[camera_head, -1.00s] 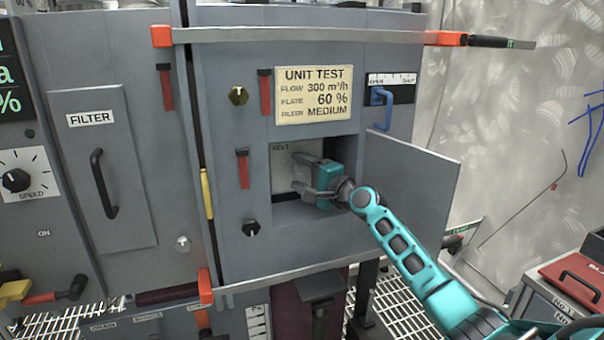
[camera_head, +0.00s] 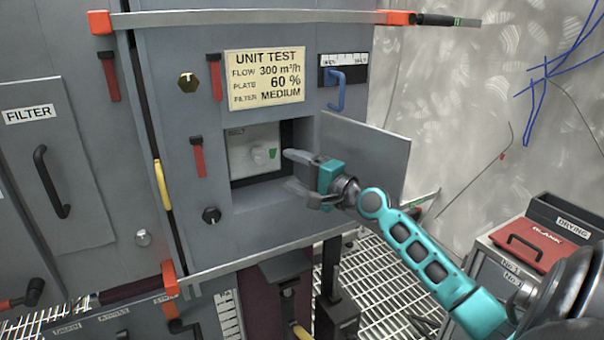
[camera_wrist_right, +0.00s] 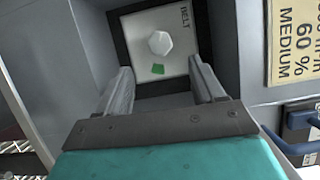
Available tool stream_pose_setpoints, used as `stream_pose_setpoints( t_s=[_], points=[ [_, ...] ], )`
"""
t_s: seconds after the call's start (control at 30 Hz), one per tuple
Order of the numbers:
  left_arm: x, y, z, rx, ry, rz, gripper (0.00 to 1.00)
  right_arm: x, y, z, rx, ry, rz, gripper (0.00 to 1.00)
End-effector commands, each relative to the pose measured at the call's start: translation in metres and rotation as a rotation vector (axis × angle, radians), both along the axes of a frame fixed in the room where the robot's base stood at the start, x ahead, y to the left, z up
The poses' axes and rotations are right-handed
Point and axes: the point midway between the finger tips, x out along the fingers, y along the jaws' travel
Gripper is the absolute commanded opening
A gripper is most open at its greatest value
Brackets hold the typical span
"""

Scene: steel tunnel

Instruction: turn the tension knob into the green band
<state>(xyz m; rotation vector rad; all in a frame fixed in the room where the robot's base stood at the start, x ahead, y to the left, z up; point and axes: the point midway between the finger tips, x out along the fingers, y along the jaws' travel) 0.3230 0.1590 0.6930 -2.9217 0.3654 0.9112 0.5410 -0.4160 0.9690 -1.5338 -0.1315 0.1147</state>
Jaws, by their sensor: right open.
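The tension knob (camera_head: 260,156) is a pale, faceted knob on a light plate inside an open recess in the grey cabinet. A green band (camera_head: 272,153) is marked on the plate to the knob's right. In the right wrist view the knob (camera_wrist_right: 160,43) lies beyond the fingertips, with the green band (camera_wrist_right: 158,69) nearer to me and the word BELT at the side. My right gripper (camera_head: 292,170) is open and empty at the recess mouth, its fingers apart from the knob. In the right wrist view the gripper (camera_wrist_right: 160,75) points at the plate. My left gripper is not in view.
The recess door (camera_head: 362,157) stands open to the right, close to my right wrist. A blue hook-shaped handle (camera_head: 337,92) is above it and a UNIT TEST sign (camera_head: 264,77) is above the recess. A grey cart with a red case (camera_head: 530,247) stands at lower right.

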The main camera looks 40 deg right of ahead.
Motion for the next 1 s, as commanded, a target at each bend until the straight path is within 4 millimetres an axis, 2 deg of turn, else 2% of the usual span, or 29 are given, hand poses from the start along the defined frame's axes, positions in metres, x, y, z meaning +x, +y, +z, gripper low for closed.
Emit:
stream_pose_setpoints(
  t_s=[0.1, 0.23, 0.83, 0.93, 1.0],
  points=[
    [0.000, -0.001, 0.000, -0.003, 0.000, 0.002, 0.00, -0.011, -0.002, -0.001, 0.000, 0.002, 0.001, 0.68],
    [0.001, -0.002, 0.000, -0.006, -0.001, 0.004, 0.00, -0.017, -0.003, -0.001, 0.000, 0.001, 0.000, 0.68],
    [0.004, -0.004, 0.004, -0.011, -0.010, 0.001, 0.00, -0.017, -0.002, -0.001, -0.002, 0.001, 0.000, 0.68],
    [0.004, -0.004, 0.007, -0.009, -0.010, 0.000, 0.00, -0.019, 0.003, -0.012, -0.042, 0.021, -0.001, 0.68],
    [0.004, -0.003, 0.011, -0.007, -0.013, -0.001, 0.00, -0.024, 0.014, -0.033, -0.121, 0.056, 0.002, 0.68]
  ],
)
